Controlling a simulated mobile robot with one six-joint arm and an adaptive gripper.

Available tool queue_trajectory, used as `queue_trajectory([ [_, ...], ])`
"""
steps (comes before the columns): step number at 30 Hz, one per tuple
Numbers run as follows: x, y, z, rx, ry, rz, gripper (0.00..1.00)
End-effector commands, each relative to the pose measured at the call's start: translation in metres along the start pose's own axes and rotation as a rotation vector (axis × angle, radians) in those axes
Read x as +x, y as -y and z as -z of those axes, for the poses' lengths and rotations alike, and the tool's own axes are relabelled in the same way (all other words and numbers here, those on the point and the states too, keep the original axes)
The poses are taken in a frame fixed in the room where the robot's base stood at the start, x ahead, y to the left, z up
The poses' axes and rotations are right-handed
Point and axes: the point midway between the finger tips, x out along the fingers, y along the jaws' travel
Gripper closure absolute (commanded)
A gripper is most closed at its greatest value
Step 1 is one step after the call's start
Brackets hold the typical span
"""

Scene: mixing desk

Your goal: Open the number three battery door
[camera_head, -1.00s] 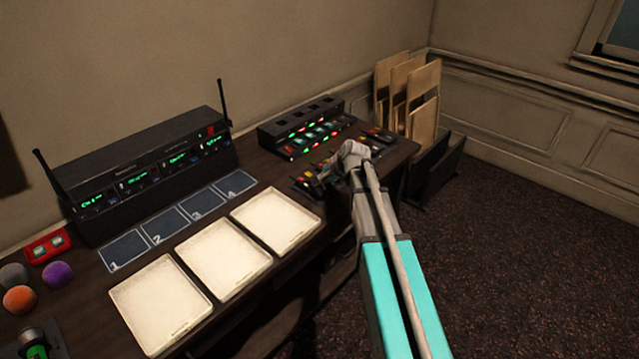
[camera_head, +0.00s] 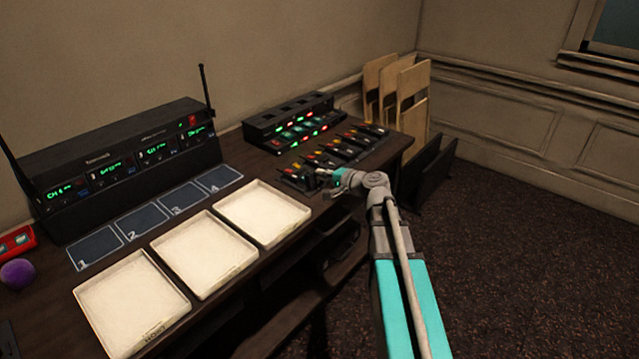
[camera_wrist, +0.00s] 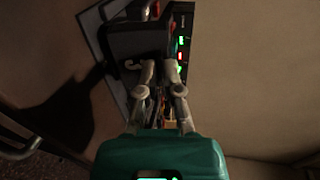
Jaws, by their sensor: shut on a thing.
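Several dark battery packs (camera_head: 343,147) with coloured tops lie in a row at the right end of the desk. My gripper (camera_wrist: 158,68) is shut on a dark boxy pack (camera_wrist: 140,42), which fills the upper middle of the wrist view. A pale curved mark, perhaps a 3, shows on its lower left. In the head view my gripper (camera_head: 322,174) is at the near-left end of the row, beside a dark pack (camera_head: 296,178). I cannot make out a battery door or whether one is open.
A black charger rack (camera_head: 292,119) with green and red lights stands behind the packs. White trays (camera_head: 262,212) and numbered squares (camera_head: 185,209) lie left of my gripper. A receiver unit (camera_head: 115,160) with antennas stands at the back left. Boards (camera_head: 405,88) lean beyond the desk's right end.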

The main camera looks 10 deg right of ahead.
Motion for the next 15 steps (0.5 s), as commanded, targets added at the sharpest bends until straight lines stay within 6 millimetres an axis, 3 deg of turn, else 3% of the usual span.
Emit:
queue_trajectory([
  [1, -0.0006, -0.0092, -0.0004, 0.0, -0.001, 0.028, 1.0],
  [15, -0.0083, -0.0156, -0.0003, -0.001, 0.001, 0.259, 1.0],
])
